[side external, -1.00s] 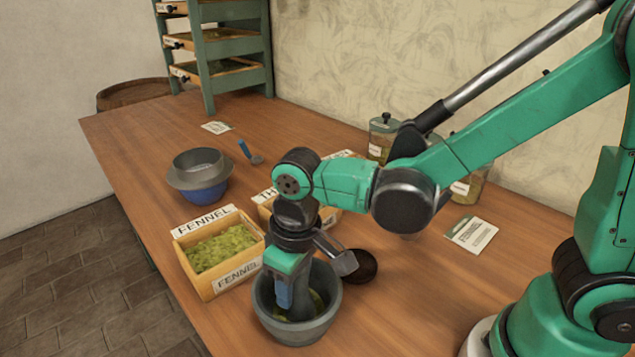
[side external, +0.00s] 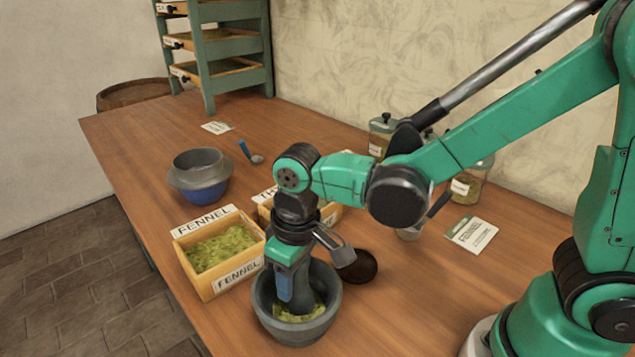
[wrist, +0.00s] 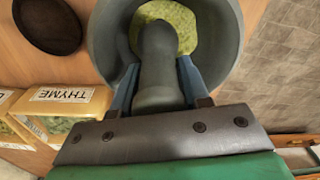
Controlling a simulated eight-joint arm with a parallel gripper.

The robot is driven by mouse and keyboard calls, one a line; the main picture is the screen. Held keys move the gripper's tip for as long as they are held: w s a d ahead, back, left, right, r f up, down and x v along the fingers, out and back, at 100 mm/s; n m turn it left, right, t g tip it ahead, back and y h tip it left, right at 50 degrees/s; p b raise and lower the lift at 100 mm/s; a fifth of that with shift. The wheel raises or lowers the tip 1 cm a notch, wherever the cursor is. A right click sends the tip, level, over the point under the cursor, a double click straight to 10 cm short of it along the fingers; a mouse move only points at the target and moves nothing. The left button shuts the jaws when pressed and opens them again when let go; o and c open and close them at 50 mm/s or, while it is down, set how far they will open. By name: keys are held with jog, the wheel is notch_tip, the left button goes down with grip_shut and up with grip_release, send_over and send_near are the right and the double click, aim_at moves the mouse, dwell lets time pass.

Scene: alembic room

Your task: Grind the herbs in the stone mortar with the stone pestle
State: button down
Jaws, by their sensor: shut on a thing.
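The grey stone mortar (side external: 334,292) stands near the table's front edge, with chopped green herbs (side external: 290,314) in its bowl. My gripper (side external: 283,290) points down over the mortar, its blue fingers shut on the grey stone pestle (side external: 302,292). The pestle's lower end is down in the bowl. In the wrist view, the fingers (wrist: 157,88) clasp the pestle (wrist: 157,65) from both sides. Its rounded far end lies over the herbs (wrist: 178,18) inside the mortar (wrist: 106,42). Whether the pestle touches the bowl's floor is hidden.
A fennel crate (side external: 205,285) stands close left of the mortar. A thyme crate (wrist: 65,105) is partly hidden behind my arm. A dark round dish (side external: 360,267) sits to the right. A sieve on a blue bowl (side external: 205,192), jars (side external: 470,185) and a card (side external: 471,234) are farther back.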

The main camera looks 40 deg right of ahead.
jog(key=shift+w+a+r, duration=0.1)
jog(key=shift+w+a, duration=0.05)
jog(key=shift+a, duration=0.45)
jog(key=shift+s+d, duration=0.5)
jog(key=shift+w+a, duration=0.15)
jog(key=shift+w, duration=0.55)
jog(key=shift+s+a, duration=0.3)
jog(key=shift+s, duration=0.35)
jog(key=shift+w+d, duration=0.3)
jog(key=shift+d, duration=0.3)
jog(key=shift+w+a, duration=0.15)
jog(key=shift+a, duration=0.55)
jog(key=shift+s+d, duration=0.5)
jog(key=shift+w, duration=0.7)
jog(key=shift+s+a, duration=0.45)
jog(key=shift+s, duration=0.1)
jog(key=shift+w+d, duration=0.2)
jog(key=shift+d, duration=0.5)
jog(key=shift+w+a, duration=0.2)
jog(key=shift+a, duration=0.55)
